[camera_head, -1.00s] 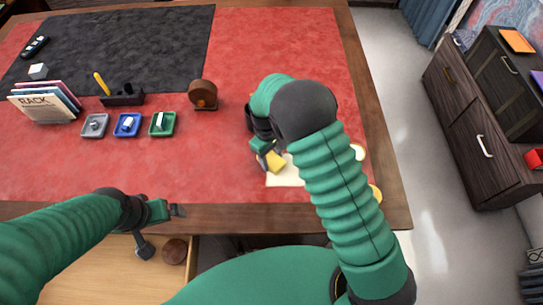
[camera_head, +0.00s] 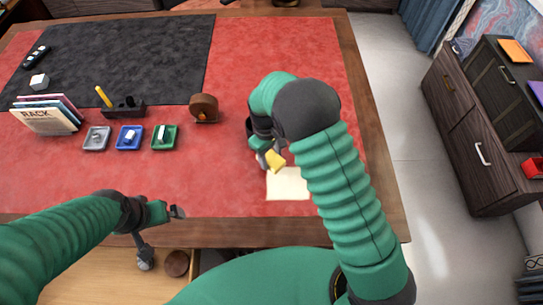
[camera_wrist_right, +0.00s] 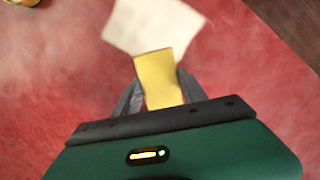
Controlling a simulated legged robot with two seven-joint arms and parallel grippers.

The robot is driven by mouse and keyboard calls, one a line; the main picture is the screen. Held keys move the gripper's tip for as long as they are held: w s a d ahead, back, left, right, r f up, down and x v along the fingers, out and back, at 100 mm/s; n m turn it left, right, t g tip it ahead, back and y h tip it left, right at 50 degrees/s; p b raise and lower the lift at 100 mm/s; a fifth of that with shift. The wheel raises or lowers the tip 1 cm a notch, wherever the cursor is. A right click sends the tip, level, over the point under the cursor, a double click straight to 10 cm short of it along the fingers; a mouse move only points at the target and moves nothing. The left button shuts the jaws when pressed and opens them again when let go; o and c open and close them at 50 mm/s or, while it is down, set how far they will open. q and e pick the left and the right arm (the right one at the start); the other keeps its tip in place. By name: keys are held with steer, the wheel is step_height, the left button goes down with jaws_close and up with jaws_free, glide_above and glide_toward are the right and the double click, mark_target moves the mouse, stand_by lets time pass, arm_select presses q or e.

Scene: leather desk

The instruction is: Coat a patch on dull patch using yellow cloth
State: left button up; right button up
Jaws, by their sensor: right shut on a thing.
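A yellow cloth (camera_head: 275,160) is held in my right gripper (camera_head: 268,155), which is shut on it. In the right wrist view the cloth (camera_wrist_right: 158,80) sticks out between the two dark fingers. A pale cream patch (camera_head: 288,184) lies flat on the red desk top, just nearer the front edge than the cloth. In the wrist view the patch (camera_wrist_right: 152,25) lies beyond the cloth's tip; whether they touch I cannot tell. My left gripper (camera_head: 176,211) hangs at the front edge of the desk, with nothing seen in it; its jaw gap is too small to judge.
Grey (camera_head: 96,138), blue (camera_head: 129,137) and green (camera_head: 165,137) trays stand left of centre. A round brown wooden object (camera_head: 204,106) stands behind them. A black holder (camera_head: 124,108) and books (camera_head: 48,116) stand farther left. The red surface between trays and patch is clear.

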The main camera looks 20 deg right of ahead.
steer(key=shift+r+p, duration=0.3)
steer(key=shift+r, duration=0.35)
steer(key=shift+w+d+r+p, duration=0.1)
steer(key=shift+w+r+p, duration=0.1)
steer(key=shift+r+p, duration=0.45)
steer(key=shift+s+d+r+p, duration=0.1)
steer(key=shift+d+r+p, duration=0.15)
steer(key=shift+r+p, duration=0.25)
steer(key=shift+a, duration=0.25)
